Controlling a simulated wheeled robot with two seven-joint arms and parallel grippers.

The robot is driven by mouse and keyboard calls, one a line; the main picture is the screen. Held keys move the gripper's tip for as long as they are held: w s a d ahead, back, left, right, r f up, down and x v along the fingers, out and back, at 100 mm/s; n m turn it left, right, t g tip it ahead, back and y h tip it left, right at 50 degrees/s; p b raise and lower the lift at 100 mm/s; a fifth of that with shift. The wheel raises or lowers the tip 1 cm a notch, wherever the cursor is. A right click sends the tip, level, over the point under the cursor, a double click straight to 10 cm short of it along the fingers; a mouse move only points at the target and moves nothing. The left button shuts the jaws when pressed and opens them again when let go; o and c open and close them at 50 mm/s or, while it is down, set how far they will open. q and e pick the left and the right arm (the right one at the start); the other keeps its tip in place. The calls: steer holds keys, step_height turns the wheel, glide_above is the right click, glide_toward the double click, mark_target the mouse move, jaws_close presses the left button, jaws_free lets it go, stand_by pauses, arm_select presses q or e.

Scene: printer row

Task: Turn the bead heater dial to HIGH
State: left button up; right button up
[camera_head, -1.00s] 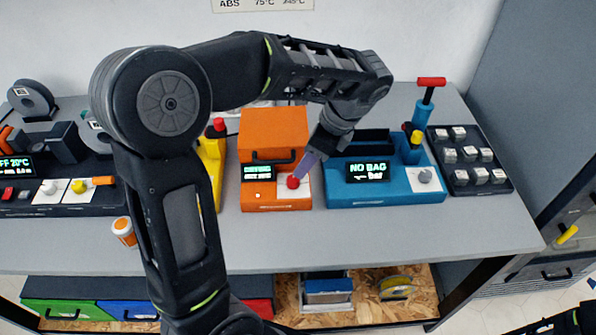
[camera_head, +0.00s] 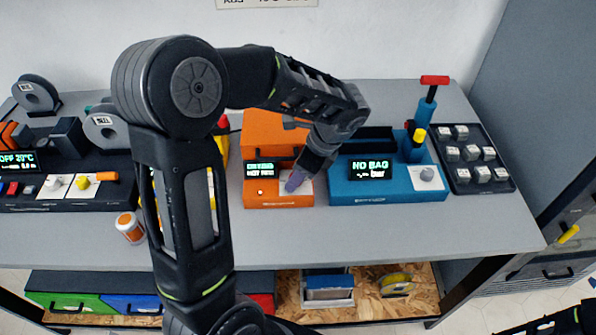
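An orange unit (camera_head: 276,132) with a small green-lit display (camera_head: 260,168) stands mid-table. Its white dial plate (camera_head: 306,188) is mostly behind my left gripper, and no dial shows there now. I cannot read which unit is the bead heater. My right gripper is not in view.
A blue unit (camera_head: 345,191) reading NO BAG stands right of the orange one, with a red-handled pump (camera_head: 427,100). A dark tray of grey blocks (camera_head: 498,185) is at the right. An orange-white jar (camera_head: 130,228) stands near the front. The front table strip is mostly clear.

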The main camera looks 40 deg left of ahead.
arm_select(q)
jaws_close()
stand_by(0.3)
steer(key=shift+m, duration=0.3)
steer(key=m+t, duration=0.1)
steer(key=m, duration=0.2)
steer(key=shift+s+p, duration=0.1)
steer(key=shift+p, duration=0.2)
steer(key=m+t, duration=0.1)
steer(key=m, duration=0.2)
steer(key=shift+s+r+p, duration=0.1)
steer(key=shift+p, duration=0.3)
steer(key=m+t+h+p, duration=0.1)
steer(key=m+t+p, duration=0.1)
steer(key=m, duration=0.2)
steer(key=shift+s+a, duration=0.1)
steer(key=shift+m+t+h+p, duration=0.35)
steer(key=shift+m+p, duration=0.55)
steer(key=shift+m, duration=0.6)
